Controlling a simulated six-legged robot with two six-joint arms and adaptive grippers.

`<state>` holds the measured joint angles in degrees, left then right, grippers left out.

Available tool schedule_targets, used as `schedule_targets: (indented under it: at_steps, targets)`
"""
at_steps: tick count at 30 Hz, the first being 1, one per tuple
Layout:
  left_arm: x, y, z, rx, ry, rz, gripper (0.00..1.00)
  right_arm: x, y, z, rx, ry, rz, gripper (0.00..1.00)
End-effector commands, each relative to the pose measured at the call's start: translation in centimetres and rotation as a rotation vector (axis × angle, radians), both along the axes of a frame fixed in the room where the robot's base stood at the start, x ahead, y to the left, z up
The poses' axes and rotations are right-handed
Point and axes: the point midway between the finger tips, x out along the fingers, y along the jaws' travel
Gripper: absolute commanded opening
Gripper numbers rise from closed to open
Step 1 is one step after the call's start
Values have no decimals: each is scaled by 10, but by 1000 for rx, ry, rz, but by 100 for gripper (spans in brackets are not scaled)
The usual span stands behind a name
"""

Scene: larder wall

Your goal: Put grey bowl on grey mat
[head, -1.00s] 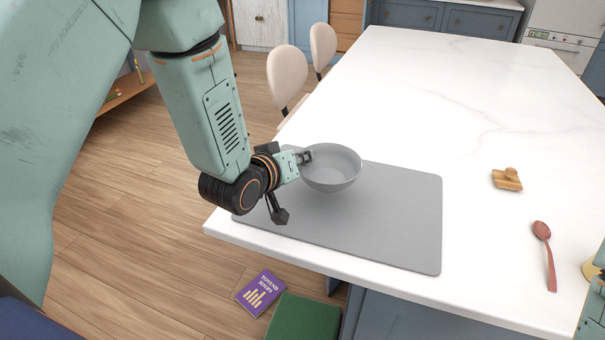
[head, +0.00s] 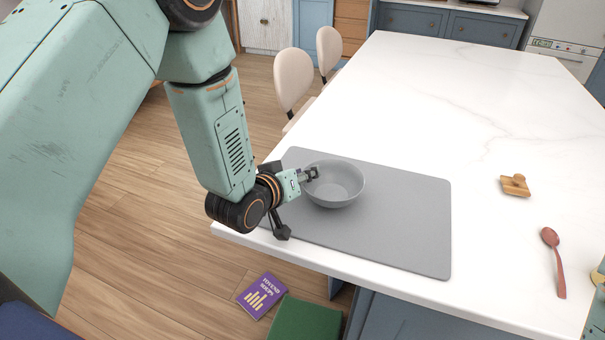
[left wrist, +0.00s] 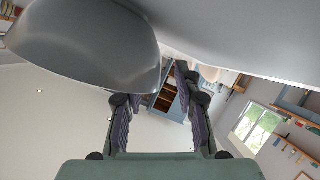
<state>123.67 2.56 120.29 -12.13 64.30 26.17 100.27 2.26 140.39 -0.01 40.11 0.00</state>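The grey bowl (head: 338,190) stands upright on the left part of the grey mat (head: 415,225) in the head view. My left gripper (head: 312,174) is at the bowl's left rim. In the left wrist view the bowl (left wrist: 80,45) fills the upper left and hides one fingertip. The other finger of the gripper (left wrist: 160,75) stands apart from the bowl wall with a light gap between, so the gripper looks open around the rim. The mat shows as a grey surface in the wrist view (left wrist: 250,35). My right gripper is not in view.
The white counter (head: 450,110) is clear behind the mat. A small wooden object (head: 515,185) and a reddish spoon (head: 553,262) lie right of the mat. Two chairs (head: 292,80) stand along the counter's left side. A purple book (head: 262,296) is below the front edge.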

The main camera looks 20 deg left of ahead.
Motion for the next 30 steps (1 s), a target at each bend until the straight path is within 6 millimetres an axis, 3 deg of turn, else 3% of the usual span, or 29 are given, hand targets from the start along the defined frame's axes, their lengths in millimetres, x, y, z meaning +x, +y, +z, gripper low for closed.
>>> schedule_targets:
  at_steps: [11,24,30]
  targets:
    - [-4,1,5,-1,0,0,33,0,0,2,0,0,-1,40]
    - [-79,15,36,-5,2,4,33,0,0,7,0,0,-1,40]
    - [-101,19,45,-2,0,2,33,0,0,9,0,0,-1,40]
